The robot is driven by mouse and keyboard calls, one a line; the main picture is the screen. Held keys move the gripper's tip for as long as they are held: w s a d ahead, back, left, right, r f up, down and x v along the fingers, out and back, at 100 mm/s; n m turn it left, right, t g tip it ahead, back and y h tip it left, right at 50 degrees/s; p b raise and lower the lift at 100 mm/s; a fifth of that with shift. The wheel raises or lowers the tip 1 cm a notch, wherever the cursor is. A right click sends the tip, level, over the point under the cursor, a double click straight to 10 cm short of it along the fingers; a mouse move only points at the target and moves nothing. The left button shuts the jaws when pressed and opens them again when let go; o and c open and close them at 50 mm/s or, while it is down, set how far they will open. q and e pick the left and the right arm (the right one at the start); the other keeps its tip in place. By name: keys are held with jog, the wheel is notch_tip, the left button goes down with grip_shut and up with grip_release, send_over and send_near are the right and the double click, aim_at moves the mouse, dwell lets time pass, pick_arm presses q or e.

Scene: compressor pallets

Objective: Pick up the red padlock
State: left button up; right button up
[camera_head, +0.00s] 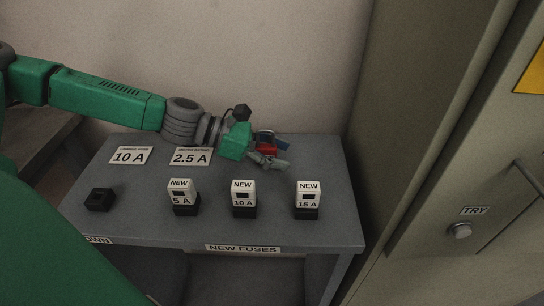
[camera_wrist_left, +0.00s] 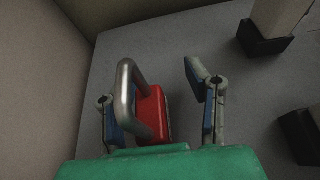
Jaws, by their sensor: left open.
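The red padlock (camera_wrist_left: 153,114) with its grey metal shackle (camera_wrist_left: 125,92) lies on the grey table between the fingers of my left gripper (camera_wrist_left: 160,105) in the left wrist view. The shackle side is close to the left finger, and a gap shows between the padlock and the right finger. In the head view the padlock (camera_head: 268,150) is a small red patch, partly hidden by my left gripper (camera_head: 272,150) at the table's back right. The left gripper is open. My right gripper does not show.
Three fuses marked NEW, 5 A (camera_head: 181,190), 10 A (camera_head: 243,192) and 15 A (camera_head: 308,194), stand in black holders along the table's front. An empty black holder (camera_head: 99,199) is at left. Signs for 10 A (camera_head: 129,156) and 2.5 A (camera_head: 191,157) lie behind. A cabinet (camera_head: 450,130) stands right.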

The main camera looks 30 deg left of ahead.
aim_at(266, 150)
pick_arm(q)
jog(key=shift+a, duration=0.2)
jog(key=a, duration=0.2)
jog(key=shift+a+f, duration=0.35)
jog(key=shift+a, duration=0.05)
grip_shut()
jog(key=shift+a, duration=0.2)
jog(key=shift+d, duration=0.5)
jog(key=r, duration=0.1)
jog(key=d+r+p, duration=0.1)
jog(key=shift+w+d+r+p, duration=0.1)
jog(key=shift+d+r+p, duration=0.15)
jog(key=shift+r+p, duration=0.05)
jog(key=r+p, duration=0.1)
jog(key=r, duration=0.1)
jog(key=a+r+p, duration=0.1)
jog(key=r+p, duration=0.1)
jog(key=a+r+p, duration=0.1)
jog(key=r, duration=0.2)
jog(key=shift+p, duration=0.4)
jog(key=shift+d+r, duration=0.15)
jog(key=shift+r, duration=0.05)
jog(key=shift+d+r, duration=0.15)
jog(key=shift+d, duration=0.5)
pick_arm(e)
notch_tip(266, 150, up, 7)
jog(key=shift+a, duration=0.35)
